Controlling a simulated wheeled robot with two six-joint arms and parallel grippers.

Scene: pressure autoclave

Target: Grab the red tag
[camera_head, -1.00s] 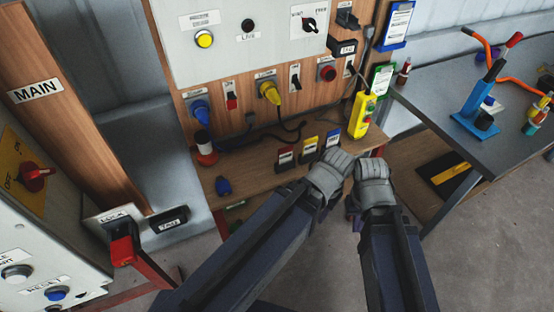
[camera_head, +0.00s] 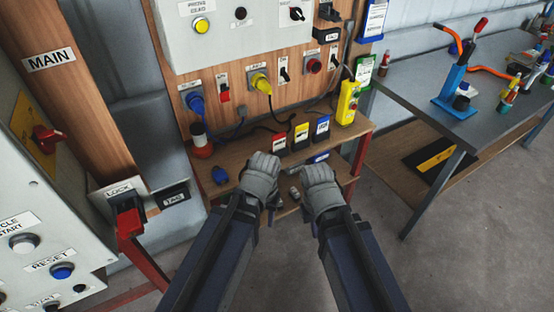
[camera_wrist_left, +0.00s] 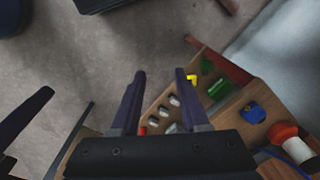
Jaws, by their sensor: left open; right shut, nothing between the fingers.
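The red tag (camera_head: 279,143) stands on the wooden shelf, leftmost of a row with a yellow tag (camera_head: 301,135) and a blue tag (camera_head: 322,128). My left gripper (camera_head: 264,168) is in front of the shelf, just below and left of the red tag, and apart from it as far as I can tell. In the left wrist view its two fingers (camera_wrist_left: 160,82) are spread with nothing between them. My right gripper (camera_head: 306,180) is shut and empty, to the right and below the tags. I cannot clearly pick out the red tag in the left wrist view.
The wooden shelf (camera_head: 238,152) also carries a red-and-white cylinder (camera_head: 200,140), a blue object (camera_head: 220,176) and a yellow pendant control (camera_head: 347,103). Cables run behind the tags. A red lock (camera_head: 129,218) is at left, and a grey workbench (camera_head: 420,105) with tools at right.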

